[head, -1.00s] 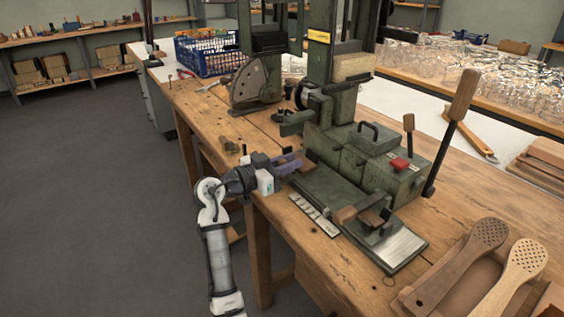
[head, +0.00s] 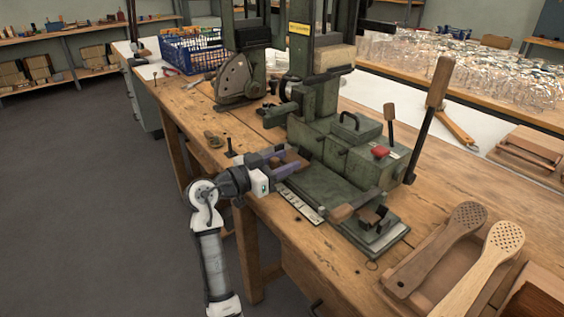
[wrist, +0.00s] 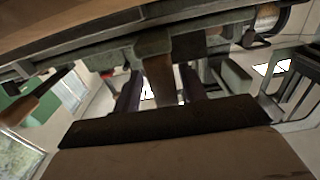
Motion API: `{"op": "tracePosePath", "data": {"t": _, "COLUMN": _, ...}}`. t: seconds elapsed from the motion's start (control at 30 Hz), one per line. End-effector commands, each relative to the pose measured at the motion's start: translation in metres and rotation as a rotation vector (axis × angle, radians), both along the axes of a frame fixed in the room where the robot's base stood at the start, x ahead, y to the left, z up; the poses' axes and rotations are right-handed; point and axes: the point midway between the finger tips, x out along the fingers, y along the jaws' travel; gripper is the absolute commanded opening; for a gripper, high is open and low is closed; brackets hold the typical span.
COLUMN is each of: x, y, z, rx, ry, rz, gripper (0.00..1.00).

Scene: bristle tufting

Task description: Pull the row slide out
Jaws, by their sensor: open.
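The green tufting machine (head: 330,150) stands on the wooden bench. A brown wooden grip, apparently the row slide's handle (head: 296,158), sticks out of the machine's near left side. My gripper (head: 286,160) reaches it from the left, with purple fingers apart on either side of it. In the wrist view the wooden handle (wrist: 156,72) hangs between my two gripper fingers (wrist: 158,92), with visible gaps to both. The fingers are around it, not closed on it. The slide body behind the handle is largely hidden.
A wooden-handled lever (head: 350,206) and small clamp lie on the machine's base plate, right of my gripper. A tall lever (head: 428,115) rises at the right. Paddle-shaped brush bodies (head: 490,262) lie front right.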

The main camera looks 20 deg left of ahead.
Motion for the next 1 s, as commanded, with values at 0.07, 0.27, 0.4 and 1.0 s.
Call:
{"op": "tracePosePath", "data": {"t": 0.07, "x": 0.0, "y": 0.001, "z": 0.0, "rx": 0.0, "ry": 0.0, "rz": 0.001, "gripper": 0.42}}
{"op": "tracePosePath", "data": {"t": 0.27, "x": -0.012, "y": 0.011, "z": 0.0, "rx": -0.001, "ry": -0.002, "rz": 0.004, "gripper": 0.42}}
{"op": "tracePosePath", "data": {"t": 0.4, "x": -0.034, "y": 0.029, "z": -0.001, "rx": -0.001, "ry": -0.003, "rz": 0.006, "gripper": 0.42}}
{"op": "tracePosePath", "data": {"t": 1.0, "x": -0.108, "y": 0.085, "z": 0.0, "rx": 0.0, "ry": 0.0, "rz": 0.0, "gripper": 0.42}}
